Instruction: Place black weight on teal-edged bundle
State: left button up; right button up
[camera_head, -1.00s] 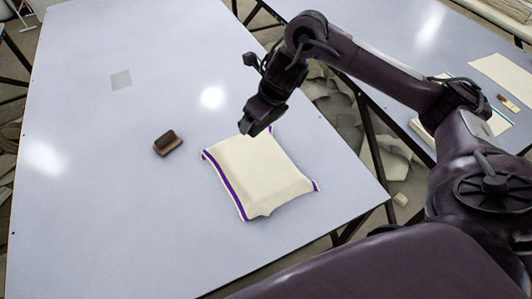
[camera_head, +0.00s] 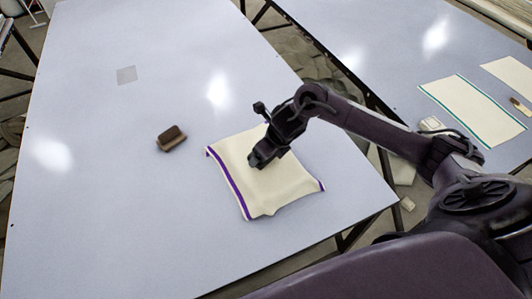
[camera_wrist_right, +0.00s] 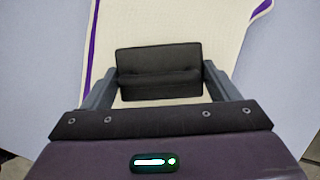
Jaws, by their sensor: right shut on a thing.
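The black weight (camera_wrist_right: 158,72) sits between the fingers of my right gripper (camera_wrist_right: 160,84), which is shut on it. In the head view my right gripper (camera_head: 258,160) is over the middle of a folded cream cloth with purple edges (camera_head: 285,190). The weight is mostly hidden there, and I cannot tell whether it touches the cloth. The purple-edged cloth also shows in the right wrist view (camera_wrist_right: 185,22), behind the weight. A flat cream cloth with teal edges (camera_head: 470,105) lies on the other table at the right. My left gripper is not in view.
A brown block (camera_head: 171,138) lies left of the purple-edged cloth on the near table (camera_head: 100,200). A grey square (camera_head: 126,75) marks its far part. The right table holds a small pale object (camera_head: 432,124) and another cream cloth (camera_head: 508,75). A gap separates the tables.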

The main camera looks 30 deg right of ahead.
jog(key=shift+w+f, duration=0.15)
jog(key=shift+f, duration=0.3)
jog(key=shift+s+f+b, duration=0.4)
jog(key=shift+f+b, duration=0.3)
jog(key=shift+b, duration=0.05)
jog(key=o, duration=1.6)
jog(key=shift+s+f, duration=0.2)
jog(key=shift+f, duration=0.05)
jog(key=shift+o, duration=0.2)
jog(key=shift+w+a+r+p, duration=0.1)
jog(key=shift+r+p, duration=0.5)
jog(key=shift+p, duration=0.1)
jog(key=shift+r, duration=0.4)
jog(key=v, duration=1.1)
jog(key=shift+r, duration=0.3)
jog(key=shift+w, duration=0.1)
